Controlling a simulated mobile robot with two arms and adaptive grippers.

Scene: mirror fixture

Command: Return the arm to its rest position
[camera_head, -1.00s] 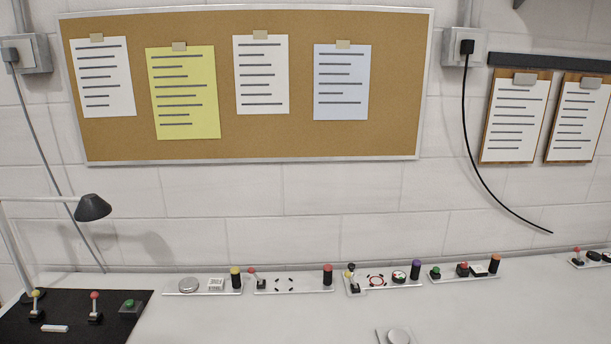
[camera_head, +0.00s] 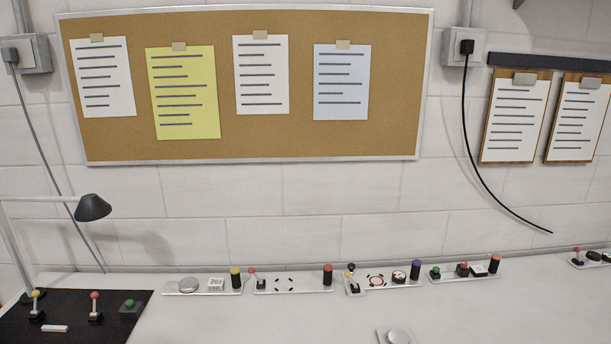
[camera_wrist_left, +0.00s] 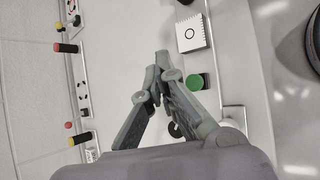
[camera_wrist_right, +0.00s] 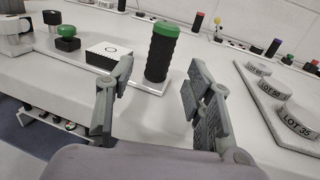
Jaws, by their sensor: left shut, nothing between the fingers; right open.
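Neither arm shows in the head view. In the left wrist view my left gripper (camera_wrist_left: 158,65) is shut, its fingertips together with nothing between them. It hangs over the white table, beside a green-topped cylinder (camera_wrist_left: 196,82) and a white box with a black ring (camera_wrist_left: 191,34). In the right wrist view my right gripper (camera_wrist_right: 160,82) is open and empty. Beyond its fingers stands a black ribbed cylinder with a green top (camera_wrist_right: 161,54), apart from them as far as I can tell.
Strips with buttons, levers and coloured cylinders (camera_head: 294,285) line the back of the white table (camera_head: 250,320). A desk lamp (camera_head: 93,207) stands at left by a black mat (camera_head: 75,327). Blocks marked LOT (camera_wrist_right: 296,119) sit on a tray at right in the right wrist view.

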